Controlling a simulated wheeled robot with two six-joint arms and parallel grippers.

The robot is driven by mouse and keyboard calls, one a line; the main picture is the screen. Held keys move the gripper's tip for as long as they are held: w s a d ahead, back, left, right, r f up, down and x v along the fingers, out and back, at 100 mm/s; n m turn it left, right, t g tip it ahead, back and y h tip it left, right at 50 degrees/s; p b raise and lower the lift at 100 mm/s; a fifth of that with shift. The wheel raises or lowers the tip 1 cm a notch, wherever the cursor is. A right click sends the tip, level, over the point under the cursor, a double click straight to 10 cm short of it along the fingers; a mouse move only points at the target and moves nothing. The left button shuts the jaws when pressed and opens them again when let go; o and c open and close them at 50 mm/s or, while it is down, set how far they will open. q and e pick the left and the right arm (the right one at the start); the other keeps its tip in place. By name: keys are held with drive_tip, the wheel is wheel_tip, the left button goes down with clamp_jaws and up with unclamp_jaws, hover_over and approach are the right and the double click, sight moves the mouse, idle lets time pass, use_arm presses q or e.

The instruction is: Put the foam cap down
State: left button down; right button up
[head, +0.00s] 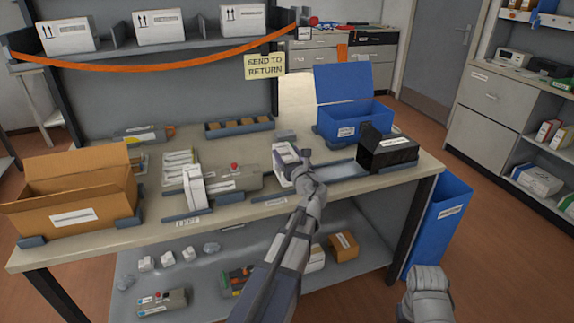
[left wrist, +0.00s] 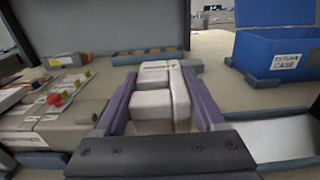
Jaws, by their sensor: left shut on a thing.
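The white foam cap (head: 284,152) is between the fingers of my left gripper (head: 306,163), at the front middle of the workbench. In the left wrist view the foam cap (left wrist: 158,102) is a blocky, stepped white piece between the two purple fingers of the left gripper (left wrist: 160,92). Its underside is hidden, so I cannot tell whether it touches the bench. A second white cap-like piece (head: 194,188) stands to the left, by a grey toner cartridge (head: 236,180). A grey end of my right arm (head: 429,290) is at the lower right; its fingers cannot be made out.
An open cardboard box (head: 70,192) stands at the left of the workbench (head: 240,208). A blue return case (head: 352,121) with its lid up and a black box (head: 388,152) stand at the right. A shallow tray (head: 239,126) lies behind. A blue bin (head: 438,225) stands beyond the right edge.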

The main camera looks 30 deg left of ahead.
use_arm(q)
wheel_tip(320, 180, down, 2)
drive_tip(key=shift+f+b, duration=0.2)
drive_tip(key=shift+b, duration=0.5)
drive_tip(key=shift+r, duration=0.15)
use_arm(e)
wheel_tip(320, 180, down, 2)
drive_tip(key=shift+f, duration=0.1)
use_arm(q)
unclamp_jaws()
use_arm(e)
drive_tip(key=shift+f, duration=0.15)
use_arm(q)
drive_tip(key=shift+r+p, duration=0.1)
drive_tip(key=shift+p, duration=0.2)
drive_tip(key=v, duration=1.2)
